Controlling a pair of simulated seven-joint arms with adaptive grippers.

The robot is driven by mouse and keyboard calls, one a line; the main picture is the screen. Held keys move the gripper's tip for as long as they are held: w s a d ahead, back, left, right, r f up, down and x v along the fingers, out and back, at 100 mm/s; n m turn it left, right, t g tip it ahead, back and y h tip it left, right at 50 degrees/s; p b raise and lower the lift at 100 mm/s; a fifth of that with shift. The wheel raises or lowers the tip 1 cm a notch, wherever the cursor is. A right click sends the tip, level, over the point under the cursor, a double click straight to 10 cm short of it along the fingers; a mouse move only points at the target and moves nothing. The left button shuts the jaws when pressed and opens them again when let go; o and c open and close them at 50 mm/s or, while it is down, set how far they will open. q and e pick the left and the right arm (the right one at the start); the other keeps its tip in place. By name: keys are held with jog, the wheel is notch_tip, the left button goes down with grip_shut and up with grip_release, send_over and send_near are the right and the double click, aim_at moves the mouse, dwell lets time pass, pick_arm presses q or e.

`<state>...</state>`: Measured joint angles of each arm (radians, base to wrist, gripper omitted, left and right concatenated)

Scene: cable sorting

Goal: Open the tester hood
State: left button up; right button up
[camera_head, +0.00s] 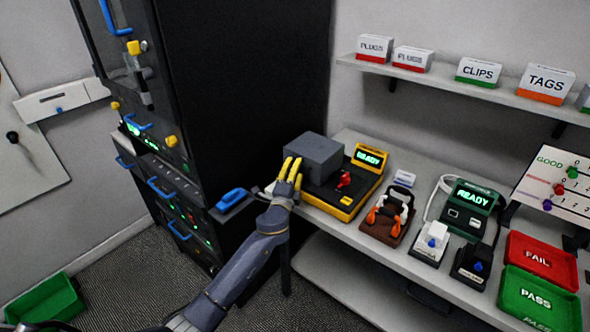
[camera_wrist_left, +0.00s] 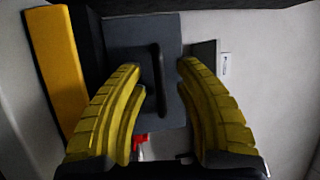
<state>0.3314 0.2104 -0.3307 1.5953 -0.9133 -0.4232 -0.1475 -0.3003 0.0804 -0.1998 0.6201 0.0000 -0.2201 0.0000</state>
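The tester hood (camera_head: 316,157) is a grey box. It sits closed on the black and yellow tester (camera_head: 345,208), which has a green READY display (camera_head: 369,158) and a red lever (camera_head: 344,180). My left gripper (camera_head: 290,168) is at the hood's left side, its yellow fingers up against or just before it. In the left wrist view the open fingers (camera_wrist_left: 159,68) stand either side of a dark bar handle (camera_wrist_left: 158,85) on the grey hood (camera_wrist_left: 135,32), with gaps on both sides. My right gripper is not in view.
A blue-handled item (camera_head: 232,198) lies left of my gripper by the dark rack (camera_head: 240,80). Right of the tester on the bench are an orange-and-brown clamp fixture (camera_head: 387,218), a second READY device (camera_head: 470,207), and FAIL (camera_head: 540,260) and PASS (camera_head: 540,298) trays.

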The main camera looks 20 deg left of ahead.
pick_arm(q)
grip_shut()
jog(key=shift+a+r, duration=0.1)
jog(key=shift+r, duration=0.05)
dwell(0.5)
